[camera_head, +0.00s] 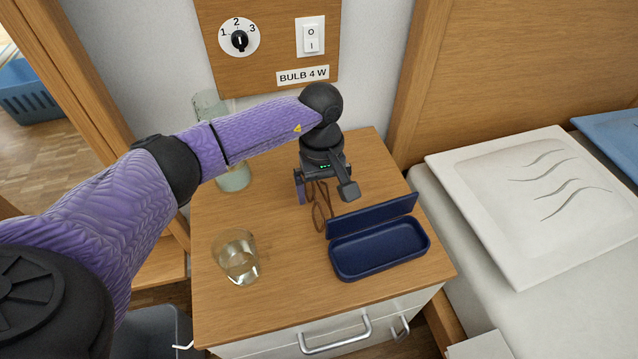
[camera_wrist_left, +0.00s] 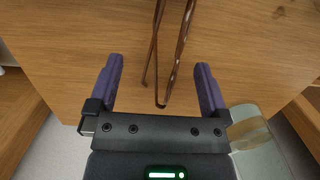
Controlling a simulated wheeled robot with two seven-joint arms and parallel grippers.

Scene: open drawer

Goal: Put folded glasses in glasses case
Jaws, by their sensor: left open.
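The folded brown glasses (camera_head: 321,208) lie on the nightstand top, just left of the dark blue glasses case (camera_head: 378,250). The case stands open, its lid raised along the back and its tray empty. My left gripper (camera_head: 312,190) points down over the back end of the glasses. In the left wrist view, its two purple fingers (camera_wrist_left: 158,66) are spread apart. The thin brown arms of the glasses (camera_wrist_left: 168,52) run between them, with a gap on both sides. The rest of the glasses is cut off at the top edge there. My right gripper is not in view.
A glass of water (camera_head: 237,262) stands on the nightstand (camera_head: 290,300) at front left. A clear carafe (camera_head: 234,180) stands at the back left, partly behind my left arm. A wall panel (camera_head: 270,55) with a dial and switch is behind. A bed with a white pillow (camera_head: 540,235) is at right.

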